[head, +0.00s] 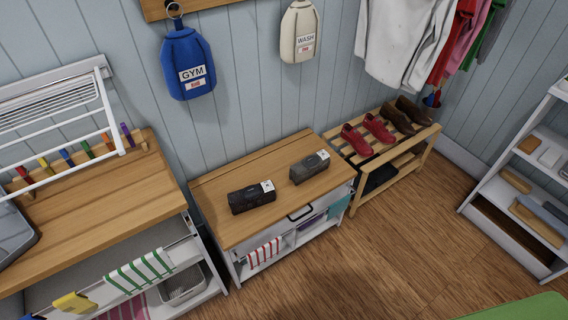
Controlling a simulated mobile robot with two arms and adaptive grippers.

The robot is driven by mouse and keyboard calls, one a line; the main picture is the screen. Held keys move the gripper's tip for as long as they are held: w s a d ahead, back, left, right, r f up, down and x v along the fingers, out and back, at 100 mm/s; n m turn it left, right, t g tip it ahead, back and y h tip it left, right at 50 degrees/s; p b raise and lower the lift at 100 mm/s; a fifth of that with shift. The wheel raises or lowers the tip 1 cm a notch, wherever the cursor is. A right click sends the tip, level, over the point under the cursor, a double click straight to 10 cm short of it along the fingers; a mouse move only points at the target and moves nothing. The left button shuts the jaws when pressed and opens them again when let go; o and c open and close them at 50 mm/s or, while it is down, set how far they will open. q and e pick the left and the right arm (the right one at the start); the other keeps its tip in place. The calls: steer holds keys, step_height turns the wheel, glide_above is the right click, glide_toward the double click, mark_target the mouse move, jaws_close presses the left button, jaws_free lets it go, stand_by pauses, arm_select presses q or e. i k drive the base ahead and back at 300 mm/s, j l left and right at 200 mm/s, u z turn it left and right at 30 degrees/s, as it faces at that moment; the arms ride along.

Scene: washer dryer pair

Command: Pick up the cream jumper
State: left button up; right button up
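I cannot make out a cream jumper for certain. A white or off-white long garment (403,45) hangs among other clothes at the top right, its upper part cut off by the frame; I cannot tell whether it is the jumper. A cream bag (299,32) labelled WASH hangs on the wall at the top middle. Neither of my grippers shows in the head view.
A low wooden-topped cabinet (222,228) carries two dark boxes. Right of it stands a shoe rack (375,172) with red and brown shoes. At left is a wooden counter (105,200) below a white drying rack (50,97). White shelves (548,140) stand right; floor between is clear.

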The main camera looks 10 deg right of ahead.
mark_target(315, 163)
steer(key=i+l+u, duration=0.2)
steer(key=l+u, duration=0.2)
steer(key=l, duration=0.55)
steer(key=l+u, duration=0.45)
steer(key=l, duration=0.55)
steer(key=i, duration=0.05)
